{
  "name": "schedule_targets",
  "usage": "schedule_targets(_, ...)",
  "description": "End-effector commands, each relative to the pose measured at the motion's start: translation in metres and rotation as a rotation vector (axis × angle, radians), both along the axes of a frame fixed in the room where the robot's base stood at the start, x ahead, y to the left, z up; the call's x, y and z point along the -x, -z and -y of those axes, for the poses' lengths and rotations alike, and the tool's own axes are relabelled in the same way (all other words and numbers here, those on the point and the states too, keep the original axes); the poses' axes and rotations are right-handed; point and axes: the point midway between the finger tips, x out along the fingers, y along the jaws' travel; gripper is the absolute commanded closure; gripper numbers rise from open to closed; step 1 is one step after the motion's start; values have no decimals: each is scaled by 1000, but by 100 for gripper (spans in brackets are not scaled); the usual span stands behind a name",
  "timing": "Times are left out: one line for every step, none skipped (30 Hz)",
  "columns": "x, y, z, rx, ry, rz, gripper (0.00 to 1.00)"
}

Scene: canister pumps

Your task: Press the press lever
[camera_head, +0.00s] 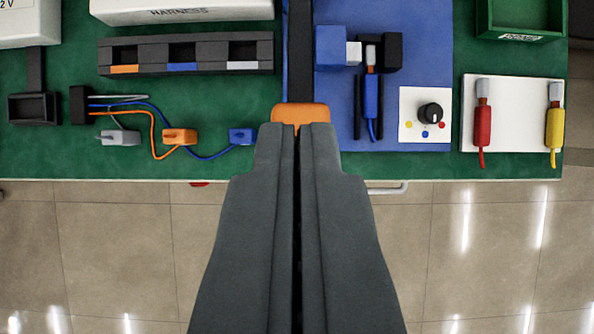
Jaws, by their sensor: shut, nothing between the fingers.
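Left are a slotted dark rack (187,54) and wired connectors (180,136). Right are a blue block (329,48), a knob panel (425,115) and a white board (511,115) with red and yellow plugs.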

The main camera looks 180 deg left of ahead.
Motion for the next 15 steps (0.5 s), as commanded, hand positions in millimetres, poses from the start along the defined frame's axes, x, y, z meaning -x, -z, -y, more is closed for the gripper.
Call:
schedule_targets(-5, 8, 0, 0, 0, -1, 100)
schedule_targets(-5, 12, 0, 0, 0, -1, 100)
schedule_targets(-2, 18, 0, 0, 0, -1, 100)
schedule_targets(-1, 22, 0, 0, 0, 0, 100)
schedule_targets(-1, 25, 0, 0, 0, 0, 100)
schedule_targets(1, 30, 0, 0, 0, -1, 100)
schedule_targets(1, 33, 0, 0, 0, -1, 100)
schedule_targets(1, 36, 0, 0, 0, 0, 100)
schedule_targets(2, 39, 0, 0, 0, 0, 100)
schedule_targets(2, 41, 0, 0, 0, 0, 100)
schedule_targets(3, 43, 0, 0, 0, 0, 100)
schedule_targets(3, 44, 0, 0, 0, 0, 100)
schedule_targets(3, 45, 0, 0, 0, 0, 100)
schedule_targets(3, 46, 0, 0, 0, 0, 100)
schedule_targets(3, 46, 0, 0, 0, 0, 100)
